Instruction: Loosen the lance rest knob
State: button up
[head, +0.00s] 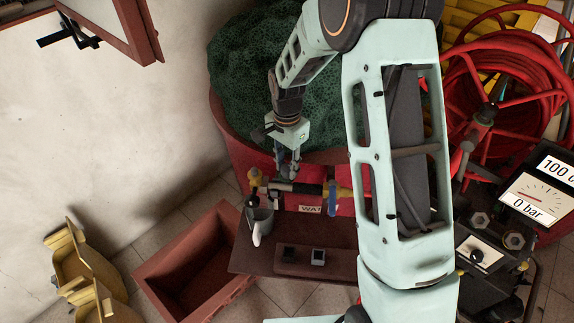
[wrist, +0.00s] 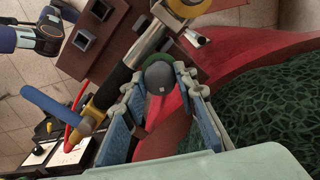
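A dark grey round knob (wrist: 160,77) with a green edge behind it shows in the wrist view, between the fingertips of my gripper (wrist: 161,80). The fingers stand apart on either side of it; I cannot tell whether they touch it. In the head view my gripper (head: 288,170) points down over the dark lance (head: 302,188), hiding the knob. The lance lies sideways, with a yellow part (head: 253,181) at its left end and a blue lever (head: 332,198) at its right. The lever also shows in the wrist view (wrist: 48,107).
A red tub (head: 240,150) with a green net heap (head: 255,70) stands behind the lance. An empty reddish crate (head: 165,285) lies lower left. A red hose reel (head: 510,80) and gauge panel (head: 535,195) stand right.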

jog(key=c, duration=0.5)
jog(key=shift+c, duration=0.2)
jog(key=shift+n, duration=0.3)
jog(key=n+b, duration=0.1)
jog(key=n, duration=0.6)
jog(key=shift+n, duration=0.4)
jog(key=n, duration=0.5)
jog(key=shift+n, duration=2.5)
jog(key=shift+s, duration=0.1)
